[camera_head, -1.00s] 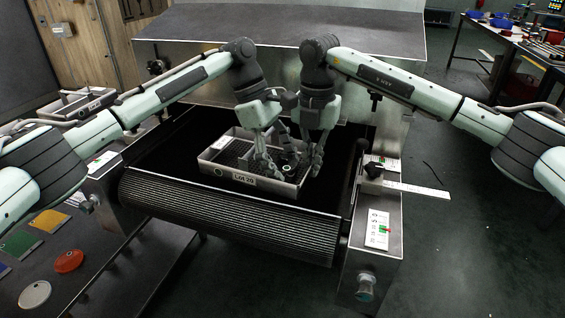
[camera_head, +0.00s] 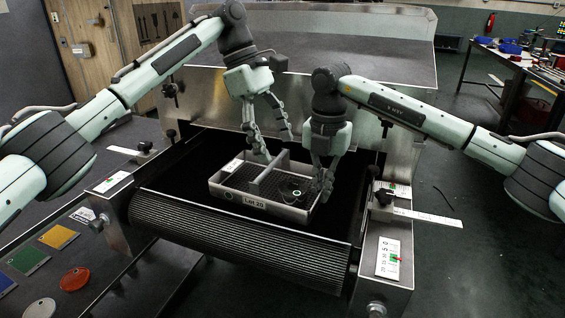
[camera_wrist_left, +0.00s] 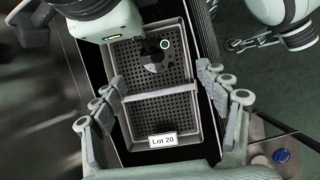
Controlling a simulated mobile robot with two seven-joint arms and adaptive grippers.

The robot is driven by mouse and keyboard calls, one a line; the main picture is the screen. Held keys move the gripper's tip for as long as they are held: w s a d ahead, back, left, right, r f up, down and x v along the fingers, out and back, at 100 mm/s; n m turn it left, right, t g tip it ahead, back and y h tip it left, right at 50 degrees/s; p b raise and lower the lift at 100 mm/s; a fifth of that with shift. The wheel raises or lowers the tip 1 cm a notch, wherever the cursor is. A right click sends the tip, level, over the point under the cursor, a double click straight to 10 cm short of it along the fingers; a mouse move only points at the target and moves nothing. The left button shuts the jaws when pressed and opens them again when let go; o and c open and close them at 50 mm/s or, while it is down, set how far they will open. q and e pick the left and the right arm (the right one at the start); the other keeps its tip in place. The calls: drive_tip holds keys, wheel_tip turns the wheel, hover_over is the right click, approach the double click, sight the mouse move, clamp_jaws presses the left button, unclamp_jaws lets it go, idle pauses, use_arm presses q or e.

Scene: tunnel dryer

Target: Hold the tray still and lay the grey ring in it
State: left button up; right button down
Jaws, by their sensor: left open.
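The grey tray (camera_head: 222,190), labelled "Lot 20", has a perforated floor and a crosswise divider. It sits on the dark conveyor bed and fills the middle of the left wrist view (camera_wrist_left: 194,120). My left gripper (camera_head: 270,150) is open and empty above the tray. My right gripper (camera_head: 324,196) is low at the tray's right end; its finger gap is unclear.
The ribbed conveyor roller (camera_head: 240,240) runs in front of the tray. The metal dryer housing (camera_head: 310,90) stands behind. A ruled side plate (camera_head: 388,258) is on the right. Coloured plates and discs, including a red disc (camera_head: 75,279), lie at lower left.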

drive_tip(key=shift+d, duration=0.1)
use_arm(q)
drive_tip(key=shift+w+a+r, duration=0.1)
drive_tip(key=shift+a+r, duration=0.1)
drive_tip(key=shift+r, duration=0.35)
use_arm(e)
drive_tip(key=c, duration=1.6)
unclamp_jaws()
drive_tip(key=shift+c, duration=0.2)
wheel_tip(320, 180, up, 12)
